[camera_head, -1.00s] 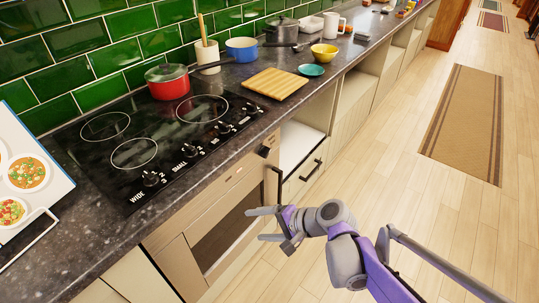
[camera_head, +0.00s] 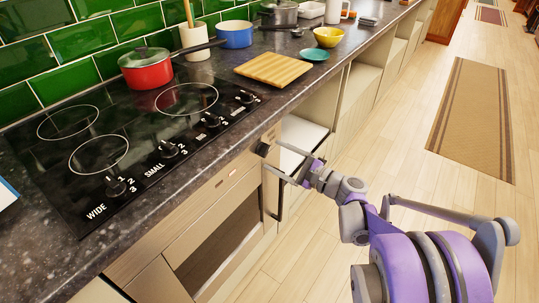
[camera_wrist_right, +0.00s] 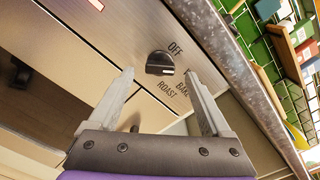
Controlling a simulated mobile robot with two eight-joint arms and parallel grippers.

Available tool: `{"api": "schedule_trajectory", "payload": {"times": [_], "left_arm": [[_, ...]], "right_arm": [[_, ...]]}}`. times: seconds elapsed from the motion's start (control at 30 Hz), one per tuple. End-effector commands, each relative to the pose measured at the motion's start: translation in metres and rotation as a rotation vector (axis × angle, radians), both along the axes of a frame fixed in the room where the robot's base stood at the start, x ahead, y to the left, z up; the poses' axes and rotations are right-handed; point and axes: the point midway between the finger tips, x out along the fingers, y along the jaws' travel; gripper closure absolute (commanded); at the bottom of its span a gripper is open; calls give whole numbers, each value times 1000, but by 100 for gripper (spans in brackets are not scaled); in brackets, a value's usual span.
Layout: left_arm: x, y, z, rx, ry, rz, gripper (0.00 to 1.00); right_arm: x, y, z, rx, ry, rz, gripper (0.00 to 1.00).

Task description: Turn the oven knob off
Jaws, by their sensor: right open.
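The oven knob (camera_head: 263,149) is a small dark knob on the oven's beige front panel, below the countertop edge. In the right wrist view the knob (camera_wrist_right: 159,63) lies just beyond and between the fingertips, with OFF, BAKE and ROAST printed to its right. I cannot tell for sure which word it points to. My right gripper (camera_head: 271,161) is open and empty, with its fingers reaching toward the knob; it also shows in the right wrist view (camera_wrist_right: 158,76). The oven (camera_head: 222,238) is below the cooktop. My left gripper is not in view.
The black cooktop (camera_head: 135,120) has its own knobs and holds a red pan (camera_head: 147,74). A wooden board (camera_head: 275,68), blue pot (camera_head: 235,35) and yellow bowl (camera_head: 327,38) stand along the counter. An open drawer or cabinet (camera_head: 303,133) is beside the oven.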

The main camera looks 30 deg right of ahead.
Motion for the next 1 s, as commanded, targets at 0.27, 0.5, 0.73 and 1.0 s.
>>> {"api": "schedule_trajectory", "payload": {"times": [0.27, 0.5, 0.73, 1.0], "left_arm": [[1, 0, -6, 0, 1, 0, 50], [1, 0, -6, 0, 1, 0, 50], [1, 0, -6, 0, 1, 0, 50], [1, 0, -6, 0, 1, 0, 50]], "right_arm": [[26, 11, 0, 0, 1, 1, 18], [28, 12, 0, -1, 0, -1, 18], [28, 12, 0, -1, 0, -1, 48], [28, 12, 0, -1, 1, 0, 97]]}}
